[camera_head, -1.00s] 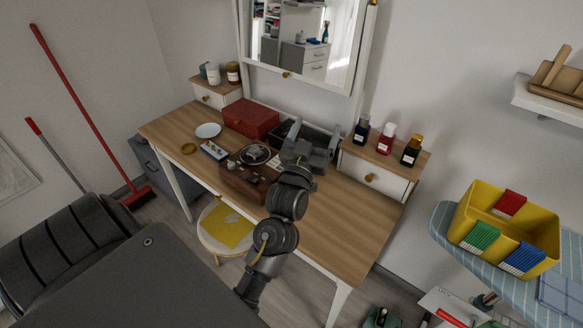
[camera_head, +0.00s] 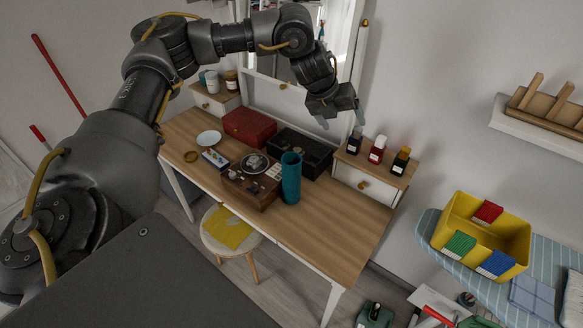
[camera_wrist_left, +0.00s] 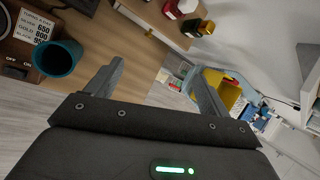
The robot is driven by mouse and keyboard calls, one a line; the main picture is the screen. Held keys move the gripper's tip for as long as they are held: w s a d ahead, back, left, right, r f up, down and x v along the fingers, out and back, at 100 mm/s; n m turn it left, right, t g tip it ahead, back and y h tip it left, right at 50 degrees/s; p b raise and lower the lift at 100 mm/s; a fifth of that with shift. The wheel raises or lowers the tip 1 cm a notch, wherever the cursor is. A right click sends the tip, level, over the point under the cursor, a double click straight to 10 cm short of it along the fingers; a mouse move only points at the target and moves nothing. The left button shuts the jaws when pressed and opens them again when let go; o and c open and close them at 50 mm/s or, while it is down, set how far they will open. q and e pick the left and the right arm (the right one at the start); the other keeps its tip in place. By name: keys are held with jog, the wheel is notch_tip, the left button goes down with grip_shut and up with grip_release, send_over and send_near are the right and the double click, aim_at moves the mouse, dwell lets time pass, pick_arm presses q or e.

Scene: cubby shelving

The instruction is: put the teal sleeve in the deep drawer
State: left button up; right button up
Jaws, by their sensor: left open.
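The teal sleeve (camera_head: 291,180) stands upright on the wooden desk, against the right side of a brown box. In the left wrist view the sleeve (camera_wrist_left: 76,62) shows its open top and dark inside, left of the jaws. My left gripper (camera_head: 341,120) is open and empty, raised above and to the right of the sleeve, clear of it. In the wrist view its jaws (camera_wrist_left: 160,72) have nothing between them. A small drawer (camera_head: 363,186) with a gold knob is shut in the right desk-top unit, and another (camera_head: 208,104) at the left. Which drawer is the deep one, I cannot tell.
The brown box (camera_head: 248,190), a black open case (camera_head: 299,151), a red box (camera_head: 249,127) and a plate (camera_head: 208,138) crowd the desk. Bottles (camera_head: 376,150) stand on the right unit. A mirror stands behind. The desk's right front is clear (camera_head: 320,235).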

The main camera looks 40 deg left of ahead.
pick_arm(q)
jog(key=s+a+f+g+y, duration=0.35)
jog(key=s+a+f, duration=0.35)
jog(key=a, duration=0.4)
send_near(292, 160)
jog(key=shift+s+d+f, duration=0.85)
jog(key=shift+f, duration=0.6)
jog(key=shift+g, duration=0.25)
jog(key=f, duration=0.3)
jog(key=w+f, duration=0.1)
jog(key=shift+a+f, duration=0.25)
jog(key=shift+s, duration=0.1)
jog(key=c, duration=1.4)
jog(key=shift+r+b, duration=0.2)
jog(key=shift+b, duration=0.1)
